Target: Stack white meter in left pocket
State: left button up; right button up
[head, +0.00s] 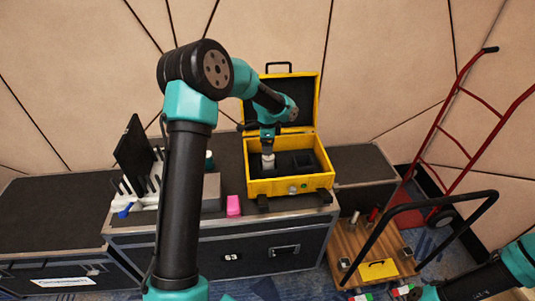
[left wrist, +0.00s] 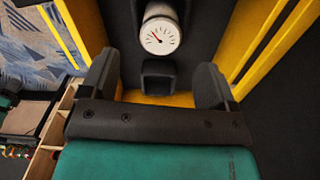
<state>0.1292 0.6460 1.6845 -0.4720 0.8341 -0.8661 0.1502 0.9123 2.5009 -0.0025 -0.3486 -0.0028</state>
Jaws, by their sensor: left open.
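The white meter (head: 268,162) stands at the left side inside the open yellow case (head: 290,186), over its left pocket. In the left wrist view, the meter (left wrist: 160,36) shows a round white dial with a red needle. How deep its lower end sits is hidden. A small square dark opening (left wrist: 160,78) shows beside it. My left gripper (head: 267,143) is just above the meter. In the left wrist view, its fingers (left wrist: 157,72) are wide apart with nothing gripped between them. My right arm shows at the lower right of the head view, its gripper not clear.
The raised lid (head: 290,100) stands behind the case. A pink block (head: 233,206) and a grey rack (head: 150,190) with a blue-handled tool are left of the case on the black flight case (head: 220,244). A wooden cart (head: 372,245) and red hand truck (head: 463,150) are at right.

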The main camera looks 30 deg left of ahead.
pick_arm(q)
jog(key=shift+r, duration=1.65)
